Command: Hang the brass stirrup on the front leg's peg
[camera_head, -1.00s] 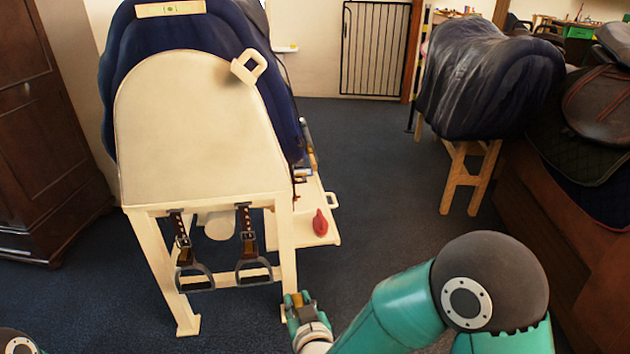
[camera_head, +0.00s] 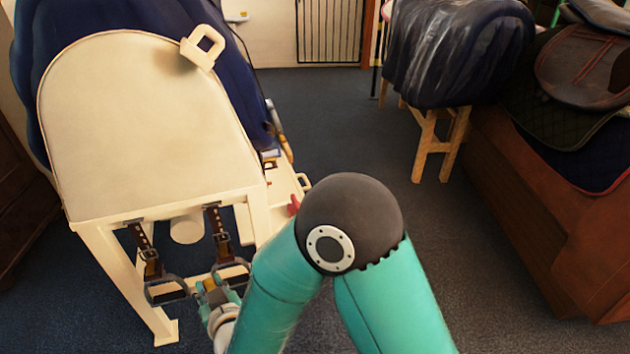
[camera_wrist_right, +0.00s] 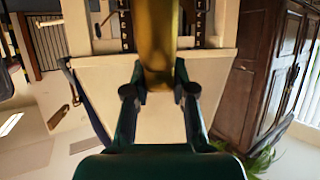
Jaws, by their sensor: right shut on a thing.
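My right gripper (camera_head: 212,290) is low in front of the cream saddle stand (camera_head: 150,130). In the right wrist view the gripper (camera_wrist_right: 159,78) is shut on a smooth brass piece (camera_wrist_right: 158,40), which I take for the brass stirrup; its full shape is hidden. In the head view the gripper overlaps the lower edge of the right hanging dark stirrup (camera_head: 232,272); I cannot tell whether they touch. A second dark stirrup (camera_head: 165,290) hangs on a strap to the left. The stand's left leg (camera_head: 140,290) shows; I cannot make out a peg. My left gripper is out of view.
A red item (camera_head: 293,206) lies on the stand's side shelf, partly behind my right arm. A covered saddle (camera_head: 455,50) on a wooden trestle (camera_head: 440,140) stands back right. A brown cabinet (camera_head: 560,225) stands at right. Dark floor between is clear.

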